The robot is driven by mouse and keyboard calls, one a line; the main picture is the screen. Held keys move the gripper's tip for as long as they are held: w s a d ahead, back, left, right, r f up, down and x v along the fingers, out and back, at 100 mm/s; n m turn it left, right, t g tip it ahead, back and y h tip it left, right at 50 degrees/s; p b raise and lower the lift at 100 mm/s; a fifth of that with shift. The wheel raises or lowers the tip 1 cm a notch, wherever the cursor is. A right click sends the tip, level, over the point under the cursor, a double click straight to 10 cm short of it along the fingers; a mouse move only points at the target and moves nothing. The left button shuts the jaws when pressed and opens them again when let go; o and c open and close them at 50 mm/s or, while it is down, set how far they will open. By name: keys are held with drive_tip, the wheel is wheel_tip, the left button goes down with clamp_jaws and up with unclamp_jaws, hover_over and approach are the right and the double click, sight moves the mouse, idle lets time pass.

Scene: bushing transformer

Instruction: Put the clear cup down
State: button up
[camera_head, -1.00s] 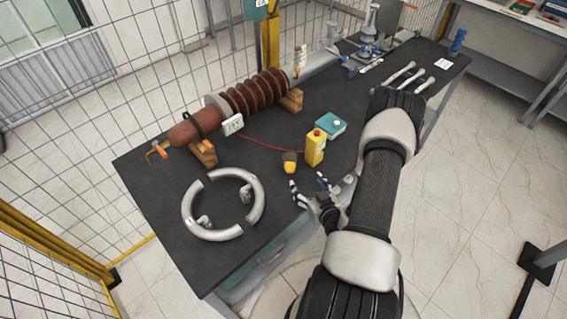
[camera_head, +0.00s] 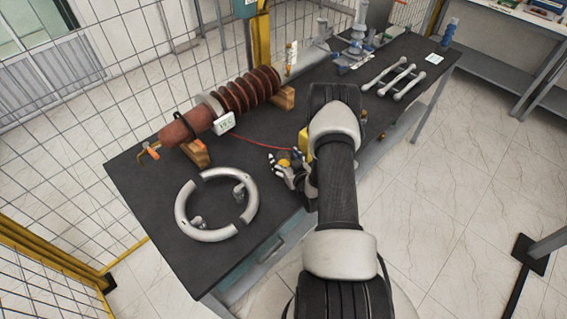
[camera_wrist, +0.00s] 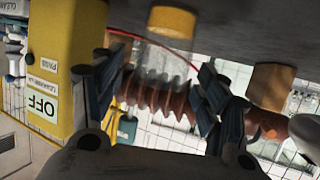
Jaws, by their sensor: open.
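The clear cup (camera_wrist: 165,62) stands on the dark table, and its lower part is yellow-orange. The wrist view shows it upside down, with the table along the top. In the head view the cup (camera_head: 284,162) is partly hidden by my gripper (camera_head: 283,172). My gripper also shows in the wrist view (camera_wrist: 160,90), open, with one finger on each side of the cup's clear part. Visible gaps separate the fingers from the cup.
A yellow box marked OFF (camera_wrist: 52,60) stands close beside my gripper; it also shows in the head view (camera_head: 304,143). A ribbed brown bushing (camera_head: 235,98) rests on wooden blocks behind. A split silver ring (camera_head: 182,210) lies front left. Silver bars (camera_head: 395,78) lie at the right.

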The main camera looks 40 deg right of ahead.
drive_tip(key=shift+x, duration=0.95)
drive_tip(key=shift+c, duration=0.3)
drive_tip(key=c, duration=1.2)
drive_tip(key=shift+r, duration=0.1)
wheel_tip(320, 180, up, 20)
drive_tip(key=p, duration=0.2)
drive_tip(key=w+a+r+n+y+b, duration=0.1)
drive_tip(key=a+b, duration=0.4)
drive_tip(key=a, duration=1)
drive_tip(key=w+a+r+n+y+b, duration=0.2)
drive_tip(key=w+a+r+y+b, duration=0.1)
drive_tip(key=a, duration=1.3)
drive_tip(key=w+r+b, duration=0.1)
drive_tip(key=w+b, duration=0.1)
drive_tip(key=b, duration=0.1)
drive_tip(key=shift+w+a+r+n+t, duration=0.2)
drive_tip(key=shift+a+n+t, duration=0.1)
drive_tip(key=shift+a, duration=0.05)
